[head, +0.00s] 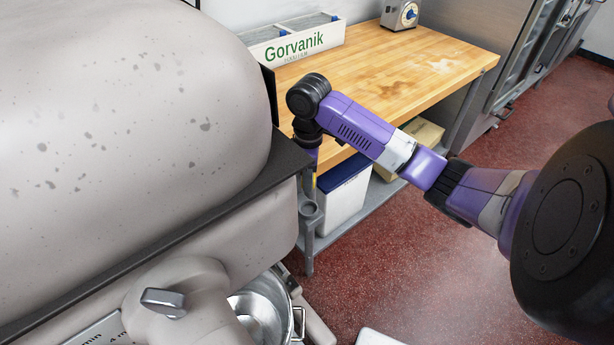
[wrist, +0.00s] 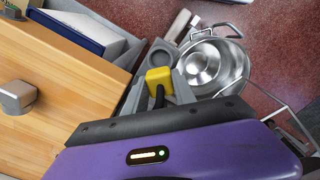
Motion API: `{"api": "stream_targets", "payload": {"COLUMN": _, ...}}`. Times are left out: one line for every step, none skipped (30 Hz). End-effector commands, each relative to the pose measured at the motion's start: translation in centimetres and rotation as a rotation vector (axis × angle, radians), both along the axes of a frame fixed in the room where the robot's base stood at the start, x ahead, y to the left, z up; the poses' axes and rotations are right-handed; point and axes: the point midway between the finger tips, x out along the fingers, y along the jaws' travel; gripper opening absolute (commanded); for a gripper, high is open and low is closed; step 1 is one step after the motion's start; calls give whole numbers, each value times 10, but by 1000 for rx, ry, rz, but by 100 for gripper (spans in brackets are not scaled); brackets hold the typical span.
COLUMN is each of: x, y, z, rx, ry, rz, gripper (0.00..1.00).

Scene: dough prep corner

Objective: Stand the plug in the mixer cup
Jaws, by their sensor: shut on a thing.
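The plug (wrist: 158,77) is a yellow block in the middle of the wrist view, with a dark part of my gripper (wrist: 158,93) against its near side. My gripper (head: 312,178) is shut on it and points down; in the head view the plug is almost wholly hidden. The mixer cup (head: 310,211) is a small grey round holder, below my gripper in the head view. The cup's open ring also shows just beyond the plug in the wrist view (wrist: 160,48). The plug appears above the cup and apart from it; the exact gap is unclear.
A large speckled mixer body (head: 130,120) fills the left. A steel bowl (head: 262,312) with wire handles stands below. A wooden table (head: 400,75) carries a Gorvanik box (head: 295,42) and a timer (head: 400,14). A white-and-blue bin (head: 343,200) sits on its lower shelf.

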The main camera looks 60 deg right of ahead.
Motion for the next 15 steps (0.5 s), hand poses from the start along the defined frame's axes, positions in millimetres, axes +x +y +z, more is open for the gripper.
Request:
{"api": "stream_targets", "payload": {"x": 0, "y": 1, "z": 1, "rx": 2, "ry": 0, "rz": 0, "gripper": 0}}
{"api": "stream_targets", "payload": {"x": 0, "y": 1, "z": 1, "rx": 3, "ry": 0, "rz": 0, "gripper": 0}}
{"api": "stream_targets", "payload": {"x": 0, "y": 0, "z": -4, "rx": 2, "ry": 1, "rz": 1, "gripper": 0}}
{"api": "stream_targets", "payload": {"x": 0, "y": 0, "z": -6, "rx": 2, "ry": 1, "rz": 1, "gripper": 0}}
{"api": "stream_targets", "payload": {"x": 0, "y": 0, "z": -9, "rx": 2, "ry": 1, "rz": 0, "gripper": 0}}
{"api": "stream_targets", "payload": {"x": 0, "y": 0, "z": -12, "rx": 2, "ry": 1, "rz": 0, "gripper": 0}}
{"api": "stream_targets", "payload": {"x": 0, "y": 0, "z": -15, "rx": 2, "ry": 1, "rz": 0, "gripper": 0}}
{"api": "stream_targets", "payload": {"x": 0, "y": 0, "z": -18, "rx": 2, "ry": 1, "rz": -1, "gripper": 0}}
{"api": "stream_targets", "payload": {"x": 0, "y": 0, "z": -22, "rx": 2, "ry": 1, "rz": -1, "gripper": 0}}
{"api": "stream_targets", "payload": {"x": 0, "y": 1, "z": -25, "rx": 2, "ry": 1, "rz": -1, "gripper": 0}}
{"api": "stream_targets", "payload": {"x": 0, "y": 1, "z": -27, "rx": 2, "ry": 1, "rz": -1, "gripper": 0}}
{"api": "stream_targets", "payload": {"x": 0, "y": 0, "z": -31, "rx": 2, "ry": 1, "rz": -1, "gripper": 0}}
{"api": "stream_targets", "payload": {"x": 0, "y": 0, "z": -33, "rx": 2, "ry": 1, "rz": 0, "gripper": 0}}
{"api": "stream_targets", "payload": {"x": 0, "y": 0, "z": -36, "rx": 2, "ry": 1, "rz": 0, "gripper": 0}}
{"api": "stream_targets", "payload": {"x": 0, "y": 0, "z": -39, "rx": 1, "ry": 0, "rz": 0, "gripper": 0}}
